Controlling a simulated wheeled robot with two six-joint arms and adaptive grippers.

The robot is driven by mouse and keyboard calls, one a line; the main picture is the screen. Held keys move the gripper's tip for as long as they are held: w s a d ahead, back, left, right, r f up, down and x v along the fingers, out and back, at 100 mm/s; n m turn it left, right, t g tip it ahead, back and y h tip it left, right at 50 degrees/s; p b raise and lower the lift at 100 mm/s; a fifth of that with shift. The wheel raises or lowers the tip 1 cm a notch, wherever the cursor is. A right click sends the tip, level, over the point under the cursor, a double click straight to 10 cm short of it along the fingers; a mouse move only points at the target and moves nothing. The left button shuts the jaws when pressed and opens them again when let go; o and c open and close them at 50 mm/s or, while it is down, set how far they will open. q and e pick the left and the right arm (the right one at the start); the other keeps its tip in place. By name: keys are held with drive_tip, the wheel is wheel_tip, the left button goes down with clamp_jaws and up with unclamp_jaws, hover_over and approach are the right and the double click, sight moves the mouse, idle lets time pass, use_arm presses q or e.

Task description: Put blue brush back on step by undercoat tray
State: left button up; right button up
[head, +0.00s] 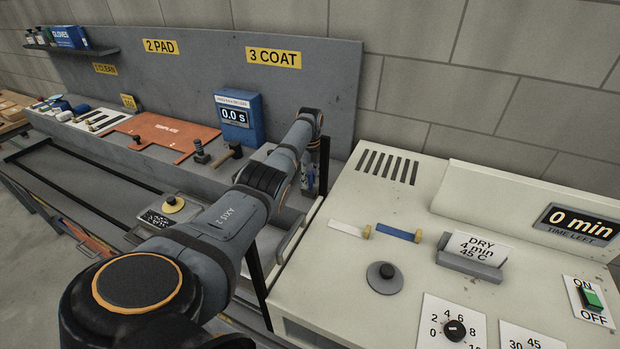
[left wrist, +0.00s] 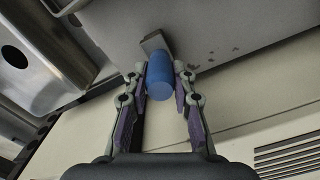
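My left gripper (left wrist: 160,75) has its fingers against both sides of a blue cylinder (left wrist: 160,76), which looks like the blue brush's handle. A small grey block (left wrist: 153,43) shows just beyond it; I cannot tell whether it belongs to the brush. In the head view my left gripper (head: 308,180) hangs down between the bench and the cream dryer, small and partly hidden by my arm. Another blue bar with a tan end (head: 398,232) lies on the dryer beside a white one (head: 348,229). I cannot make out the undercoat tray or its step. My right gripper is out of view.
The cream dryer (head: 500,200) fills the right, with a round knob (head: 385,277) and a card holder (head: 470,262) on top. The grey bench holds a blue timer box (head: 238,122), an orange template (head: 165,135) and a mallet (head: 230,153). A metal basin (left wrist: 40,60) shows in the wrist view.

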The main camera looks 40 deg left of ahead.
use_arm(q)
drive_tip(key=o, duration=0.4)
drive_tip(key=shift+r, duration=0.25)
wheel_tip(320, 180, up, 11)
drive_tip(key=b, duration=0.3)
drive_tip(key=shift+r, duration=0.4)
drive_tip(key=shift+f, duration=0.15)
